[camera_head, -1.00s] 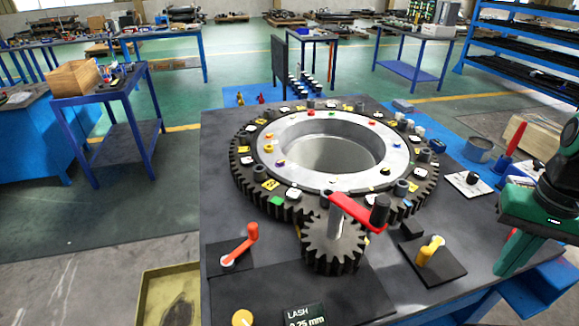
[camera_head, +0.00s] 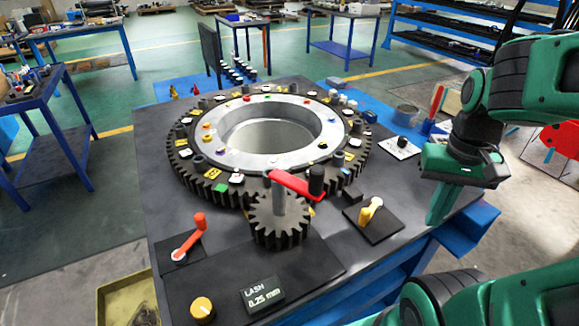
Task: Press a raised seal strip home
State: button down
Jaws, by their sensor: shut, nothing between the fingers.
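A large dark toothed ring gear (camera_head: 188,186) with a pale metal inner ring (camera_head: 221,166) lies flat on the dark bench top. Small coloured pieces and dark posts are spread around both rings. I cannot pick out a raised seal strip among them. A small pinion (camera_head: 280,232) with a red crank arm (camera_head: 292,183) meets the ring's front edge. My gripper (camera_head: 434,220) is green and black, shut and empty, pointing down by the bench's right edge. It is apart from the gear.
An orange lever (camera_head: 197,228), a yellow lever (camera_head: 367,213), a yellow knob (camera_head: 202,307) and a "LASH 0.25 mm" display (camera_head: 263,296) stand at the front. A white plate with a black knob (camera_head: 402,143) and a grey cup (camera_head: 406,115) are at the right.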

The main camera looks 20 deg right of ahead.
aim_at(299, 168)
jog(key=k, duration=0.45)
jog(key=u, duration=2)
jog(key=k, duration=0.65)
jog(key=z, duration=1.65)
jog(key=i, duration=1)
jog(key=u, duration=0.05)
